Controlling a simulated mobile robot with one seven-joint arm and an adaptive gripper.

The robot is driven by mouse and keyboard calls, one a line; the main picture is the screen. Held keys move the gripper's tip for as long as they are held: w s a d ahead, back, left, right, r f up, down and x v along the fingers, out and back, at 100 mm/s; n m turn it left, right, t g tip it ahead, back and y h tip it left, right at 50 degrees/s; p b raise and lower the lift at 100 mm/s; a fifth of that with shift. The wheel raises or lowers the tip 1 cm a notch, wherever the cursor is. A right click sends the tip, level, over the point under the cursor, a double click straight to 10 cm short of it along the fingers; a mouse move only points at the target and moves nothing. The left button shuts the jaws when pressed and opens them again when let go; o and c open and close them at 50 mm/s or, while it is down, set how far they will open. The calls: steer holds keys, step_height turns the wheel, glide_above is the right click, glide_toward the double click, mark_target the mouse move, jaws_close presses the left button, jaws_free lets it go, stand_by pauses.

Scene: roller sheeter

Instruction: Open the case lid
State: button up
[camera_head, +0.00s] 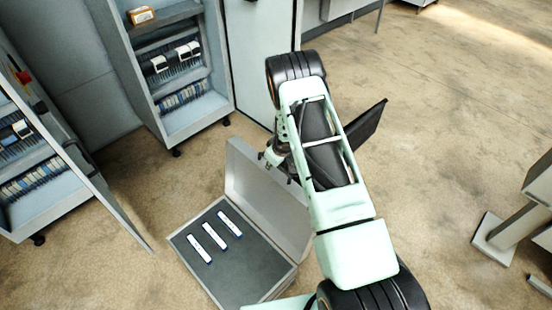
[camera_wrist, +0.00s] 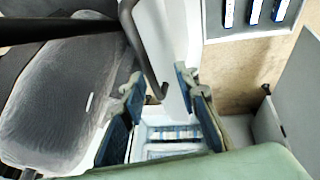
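The grey case (camera_head: 262,284) lies on the floor with its lid (camera_head: 250,190) raised, standing up steeply from the tray at the far right side. Three white-and-blue strips (camera_head: 214,236) lie in the dark tray. My gripper (camera_head: 272,156) is at the upper edge of the lid. In the wrist view my gripper's (camera_wrist: 158,82) two blue-padded fingers are spread, with the pale lid (camera_wrist: 172,45) showing between and beyond them. A dark curved handle (camera_wrist: 152,75) shows there. Whether a finger touches the lid I cannot tell. Part of the lid is hidden behind my arm.
Open cabinets with shelves of parts (camera_head: 180,75) stand behind and left of the case, and one cabinet door (camera_head: 120,215) reaches close to it. A grey stand (camera_head: 500,235) is at the right. Bare floor lies between it and my arm.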

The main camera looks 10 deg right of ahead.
steer(key=shift+v, duration=2.95)
